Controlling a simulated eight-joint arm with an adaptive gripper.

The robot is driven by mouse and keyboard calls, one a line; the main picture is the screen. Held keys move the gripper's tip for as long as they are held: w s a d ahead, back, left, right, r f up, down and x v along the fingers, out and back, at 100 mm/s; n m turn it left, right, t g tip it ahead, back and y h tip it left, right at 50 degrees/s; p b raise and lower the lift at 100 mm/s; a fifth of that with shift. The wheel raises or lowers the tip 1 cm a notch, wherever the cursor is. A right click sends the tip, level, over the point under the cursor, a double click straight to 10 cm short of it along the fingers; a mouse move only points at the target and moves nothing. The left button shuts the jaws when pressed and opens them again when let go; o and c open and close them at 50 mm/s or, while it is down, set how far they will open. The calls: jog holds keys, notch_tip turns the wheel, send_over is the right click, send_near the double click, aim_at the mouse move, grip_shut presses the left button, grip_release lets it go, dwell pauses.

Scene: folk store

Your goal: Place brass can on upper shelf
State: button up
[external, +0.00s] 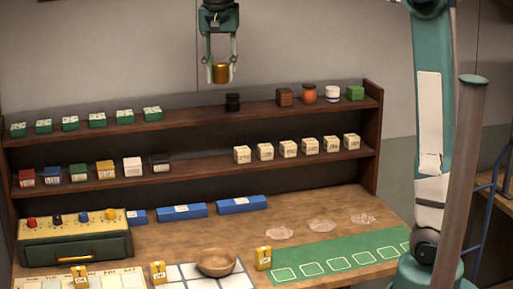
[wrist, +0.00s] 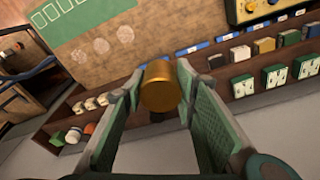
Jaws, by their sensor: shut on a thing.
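The brass can (external: 221,73) is held between the fingertips of my gripper (external: 220,62) in the external view, in the air above the upper shelf (external: 190,113). In the wrist view the can (wrist: 160,86) sits between the two green fingers of my gripper (wrist: 159,80), which are shut on it. The can appears upright and clear of the shelf. In the external view it is a little left of and above a black item (external: 232,103) on the upper shelf.
Several green-and-white boxes (external: 97,119) stand on the upper shelf's left. At its right are a brown cube (external: 284,97), an orange jar (external: 309,93), a white-and-blue jar (external: 332,94) and a green cube (external: 355,93). The shelf between the boxes and black item is bare. Boxes line the lower shelf (external: 200,166).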

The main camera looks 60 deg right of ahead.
jog(key=w+d+p, duration=0.2)
jog(key=d+p, duration=0.3)
jog(key=d, duration=1)
jog(key=p, duration=0.3)
send_over(259, 107)
jog(key=shift+m, duration=0.3)
jog(key=shift+a+f, duration=0.1)
jog(key=shift+f, duration=2.5)
jog(key=shift+f, duration=2.9)
jog(key=shift+f, duration=2.1)
jog(key=shift+f, duration=0.1)
